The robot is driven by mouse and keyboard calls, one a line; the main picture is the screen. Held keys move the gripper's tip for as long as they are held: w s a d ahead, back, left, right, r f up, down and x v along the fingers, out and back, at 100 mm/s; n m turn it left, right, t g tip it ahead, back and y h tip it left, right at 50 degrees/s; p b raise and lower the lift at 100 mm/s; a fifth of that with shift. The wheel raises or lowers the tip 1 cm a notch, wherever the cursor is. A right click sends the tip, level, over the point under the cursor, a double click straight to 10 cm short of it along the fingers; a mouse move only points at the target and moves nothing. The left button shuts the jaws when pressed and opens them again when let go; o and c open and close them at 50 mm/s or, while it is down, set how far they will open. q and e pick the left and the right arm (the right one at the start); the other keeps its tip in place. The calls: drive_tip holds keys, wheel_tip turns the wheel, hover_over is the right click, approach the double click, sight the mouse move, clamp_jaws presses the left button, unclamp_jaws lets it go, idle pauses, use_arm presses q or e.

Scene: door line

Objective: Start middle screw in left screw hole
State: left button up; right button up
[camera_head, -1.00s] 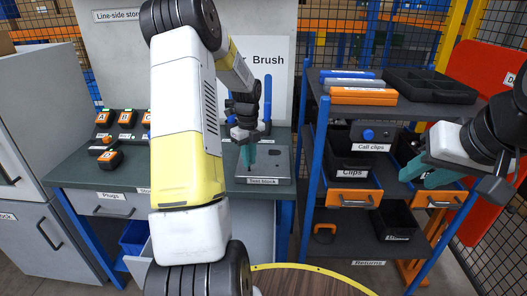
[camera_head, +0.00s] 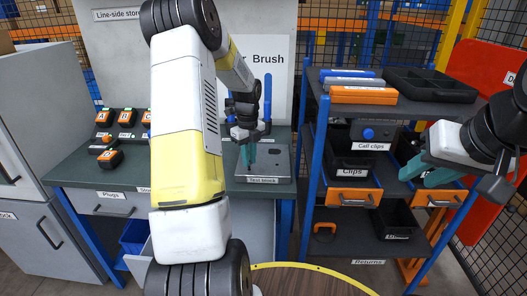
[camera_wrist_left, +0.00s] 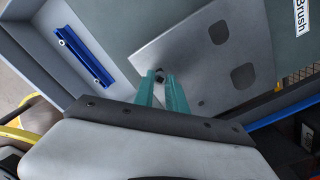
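The test block (camera_head: 278,169), a grey metal plate, lies on the green bench; in the left wrist view the plate (camera_wrist_left: 190,60) shows two large rounded openings and a small dark hole. My left gripper (camera_head: 248,165) points down over the block's left part. In the left wrist view its teal fingertips (camera_wrist_left: 160,76) are close together, with a small dark screw (camera_wrist_left: 159,77) between them, apparently gripped. The screw's lower end and any hole under it are hidden. My right gripper (camera_head: 425,175) is open and empty, off at the right in front of the shelf.
Orange-black boxes (camera_head: 110,158) stand at the bench's left. The blue-framed shelf (camera_head: 312,200) with clip bins stands to the right. My left arm covers the bench's middle.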

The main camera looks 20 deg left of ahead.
use_arm(q)
drive_tip(key=o, duration=0.4)
wheel_tip(320, 180, up, 8)
drive_tip(key=shift+f, duration=0.1)
idle(0.4)
